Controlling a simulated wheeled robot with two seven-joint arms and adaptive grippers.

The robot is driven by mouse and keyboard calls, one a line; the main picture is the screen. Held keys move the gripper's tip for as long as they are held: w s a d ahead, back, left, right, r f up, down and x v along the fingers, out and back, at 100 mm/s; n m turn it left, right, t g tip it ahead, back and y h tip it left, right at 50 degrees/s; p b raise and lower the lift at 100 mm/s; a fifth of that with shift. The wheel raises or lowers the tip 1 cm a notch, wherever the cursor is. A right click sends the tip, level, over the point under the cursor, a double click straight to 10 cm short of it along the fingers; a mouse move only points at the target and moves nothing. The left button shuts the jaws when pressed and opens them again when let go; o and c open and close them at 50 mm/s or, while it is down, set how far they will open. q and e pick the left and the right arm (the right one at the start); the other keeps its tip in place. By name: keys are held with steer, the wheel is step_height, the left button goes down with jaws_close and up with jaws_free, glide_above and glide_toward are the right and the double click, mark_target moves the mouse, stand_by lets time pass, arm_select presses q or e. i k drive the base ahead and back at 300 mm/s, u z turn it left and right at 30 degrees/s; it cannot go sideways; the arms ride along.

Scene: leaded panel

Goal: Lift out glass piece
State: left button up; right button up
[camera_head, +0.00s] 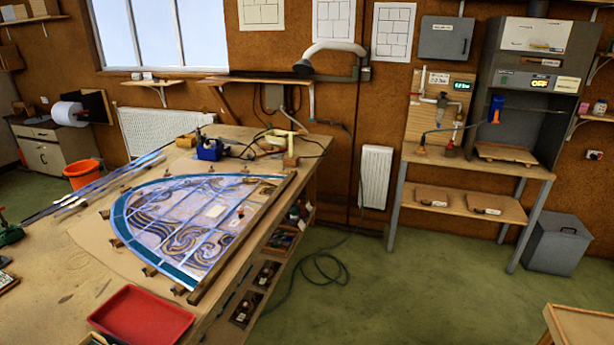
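The leaded glass panel (193,222) lies flat on the wooden workbench. It is arched, with a teal border and clear and pale pieces over a swirling pattern. A wooden batten (243,240) runs along its straight right side, and several small blocks (150,271) sit around its curved edge. A small pale label or patch (215,211) shows within the panel. I cannot tell which glass piece is the one to lift. Neither of my grippers is in view.
A red tray (142,315) stands at the bench's front edge. A blue device (209,150) with cables sits at the bench's far end. Lead strips (95,188) lie on the left. A side bench (470,166) stands at the right, with open green floor (390,275) between, crossed by a hose.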

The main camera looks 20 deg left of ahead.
mark_target(237, 220)
steer(key=i, duration=3.3)
steer(key=u, duration=3.35)
